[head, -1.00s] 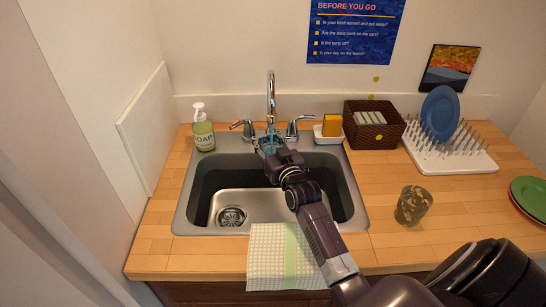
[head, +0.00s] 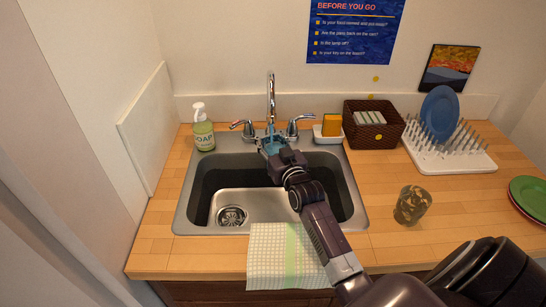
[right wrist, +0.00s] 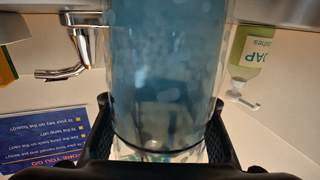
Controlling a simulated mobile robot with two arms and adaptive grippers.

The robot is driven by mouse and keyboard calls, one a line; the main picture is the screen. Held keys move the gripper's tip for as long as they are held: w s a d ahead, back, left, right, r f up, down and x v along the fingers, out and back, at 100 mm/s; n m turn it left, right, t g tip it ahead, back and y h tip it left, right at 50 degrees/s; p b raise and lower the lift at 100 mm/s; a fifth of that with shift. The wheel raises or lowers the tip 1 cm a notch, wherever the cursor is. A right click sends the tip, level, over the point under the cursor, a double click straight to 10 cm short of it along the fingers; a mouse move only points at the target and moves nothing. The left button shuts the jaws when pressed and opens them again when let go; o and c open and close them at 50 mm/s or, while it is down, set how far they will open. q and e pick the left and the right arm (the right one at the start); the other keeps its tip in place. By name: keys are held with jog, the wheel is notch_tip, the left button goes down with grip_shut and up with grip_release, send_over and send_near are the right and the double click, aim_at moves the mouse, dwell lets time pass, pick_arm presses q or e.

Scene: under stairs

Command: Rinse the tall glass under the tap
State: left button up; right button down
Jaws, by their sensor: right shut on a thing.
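A tall, clear bluish glass (right wrist: 165,75) fills the middle of the right wrist view, between my right gripper's two dark fingers. In the head view the glass (head: 270,143) shows small and partly hidden at the back of the sink, close to the tap. My right gripper (head: 279,153) is shut on it. The chrome tap (head: 271,90) rises behind the glass; I cannot tell whether the glass mouth is right below the spout. No running water can be made out. The steel sink (head: 182,208) has its drain at front left. My left gripper is not in view.
A soap bottle (head: 203,132) stands left of the tap. A sponge in a dish (head: 330,132), a wicker basket (head: 373,128) and a dish rack (head: 450,158) stand to the right. A patterned tumbler (head: 412,205) is on the counter. A cloth (head: 270,255) hangs over the front edge.

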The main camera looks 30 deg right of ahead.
jog(key=shift+w+a+r, duration=0.15)
jog(key=shift+w+a, duration=0.15)
jog(key=shift+a, duration=0.05)
jog(key=shift+s, duration=0.1)
jog(key=s+a+p, duration=0.4)
jog(key=s+a, duration=0.1)
jog(key=s, duration=0.1)
jog(key=shift+p, duration=0.35)
dwell(0.5)
jog(key=shift+s, duration=0.1)
dwell(1.0)
jog(key=s+a+r+p, duration=0.3)
jog(key=s+r+p, duration=0.1)
jog(key=p, duration=0.2)
dwell(0.5)
